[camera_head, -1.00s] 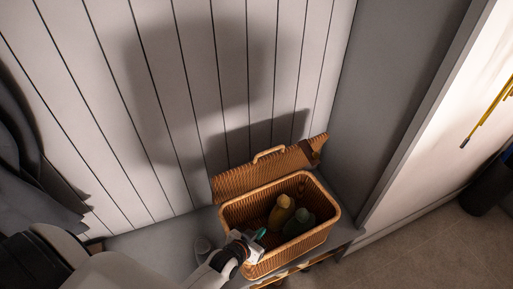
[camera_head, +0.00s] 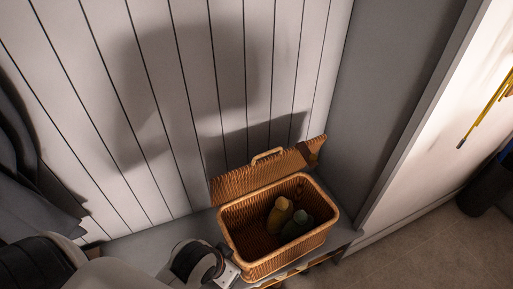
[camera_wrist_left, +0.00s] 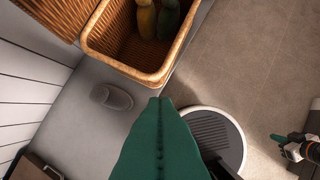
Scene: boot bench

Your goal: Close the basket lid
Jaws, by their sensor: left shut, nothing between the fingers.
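The wicker basket (camera_head: 288,258) stands on a grey bench with its lid (camera_head: 262,177) raised, leaning back toward the panelled wall. A yellow bottle (camera_head: 280,214) and a green bottle (camera_head: 298,225) lie inside. The basket (camera_wrist_left: 126,66) also shows at the top of the left wrist view, with part of the lid (camera_wrist_left: 52,14). My left gripper (camera_wrist_left: 158,101) is shut and empty, its green fingers below the basket in that view and apart from it. In the head view its hand is by the basket's front left corner. My right gripper (camera_wrist_left: 279,143) shows at the right edge of the wrist view, its jaw state unclear.
A grey slipper (camera_wrist_left: 111,97) sits on the bench (camera_wrist_left: 75,128) beside the basket. The panelled wall (camera_head: 180,110) is close behind the lid, and a grey side panel (camera_head: 385,110) rises to the right. Dark clothing (camera_head: 30,170) hangs at the left. Floor (camera_wrist_left: 250,60) is open in front.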

